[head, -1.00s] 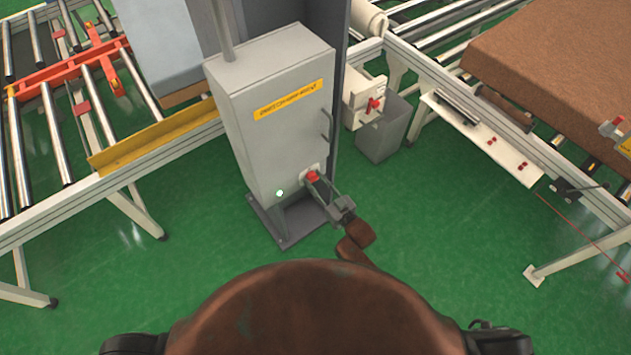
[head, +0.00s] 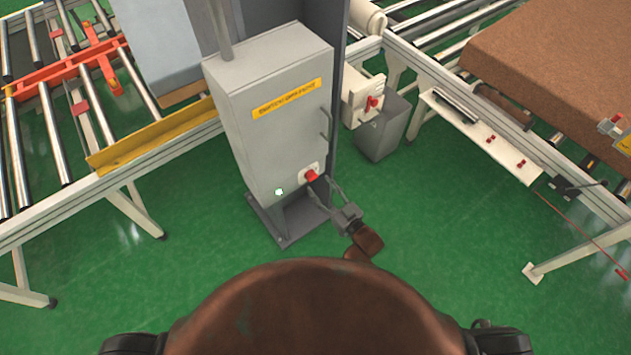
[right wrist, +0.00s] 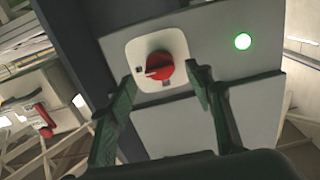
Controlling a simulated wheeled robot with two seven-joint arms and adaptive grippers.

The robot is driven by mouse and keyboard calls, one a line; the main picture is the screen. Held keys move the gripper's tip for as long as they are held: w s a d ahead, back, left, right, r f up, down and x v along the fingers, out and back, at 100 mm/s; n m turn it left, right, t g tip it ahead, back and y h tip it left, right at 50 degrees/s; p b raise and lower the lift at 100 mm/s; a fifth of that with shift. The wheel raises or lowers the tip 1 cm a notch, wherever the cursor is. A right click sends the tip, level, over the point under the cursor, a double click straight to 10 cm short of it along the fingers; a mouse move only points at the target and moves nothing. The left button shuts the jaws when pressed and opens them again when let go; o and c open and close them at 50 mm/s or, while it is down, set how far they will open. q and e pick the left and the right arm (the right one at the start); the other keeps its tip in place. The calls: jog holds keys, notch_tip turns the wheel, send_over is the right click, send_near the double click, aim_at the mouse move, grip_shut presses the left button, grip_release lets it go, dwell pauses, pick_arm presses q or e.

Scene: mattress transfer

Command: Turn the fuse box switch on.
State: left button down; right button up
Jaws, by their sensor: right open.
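The fuse box (head: 275,125) is a grey cabinet on a post, with a yellow label on its front. Its red rotary switch (head: 311,175) sits on a white plate low on the front; it also shows in the right wrist view (right wrist: 159,66). A lamp (head: 279,191) near it glows green, seen too in the right wrist view (right wrist: 243,41). My right gripper (head: 322,188) is open just in front of the switch. In the right wrist view its fingers (right wrist: 160,88) stand apart on either side below the knob, holding nothing. My left gripper is out of view.
A roller conveyor (head: 70,130) with a yellow rail stands left of the box. Another conveyor frame (head: 475,105) with a brown mattress (head: 560,80) stands right. A grey bin (head: 385,130) is beside the box. Green floor (head: 440,230) is free in front.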

jog(key=v, duration=0.8)
jog(key=s+d+f+m+g+h+b, duration=0.15)
jog(key=s+d+f+h, duration=0.35)
jog(key=f, duration=0.8)
jog(key=s+d+f+m+g+b, duration=0.1)
jog(key=s+d+f+g+b, duration=0.15)
jog(key=d+f, duration=0.7)
jog(key=s+d+f+m+g+h+b, duration=0.1)
jog(key=s+d+f+h+b, duration=0.3)
jog(key=f, duration=1.1)
jog(key=s+d+f+g, duration=0.2)
jog(key=s+f, duration=0.5)
jog(key=s, duration=0.5)
jog(key=s+d+f+m+g+h+b, duration=0.1)
jog(key=s+d+f+g, duration=0.2)
jog(key=s+f, duration=0.4)
jog(key=s+d+f+m+g+b, duration=0.1)
jog(key=s+d+f+g, duration=0.2)
jog(key=s, duration=1.4)
notch_tip(320, 180, down, 4)
jog(key=shift+s+f+g+h, duration=0.15)
jog(key=shift+f+g+h, duration=0.15)
jog(key=shift+h, duration=0.1)
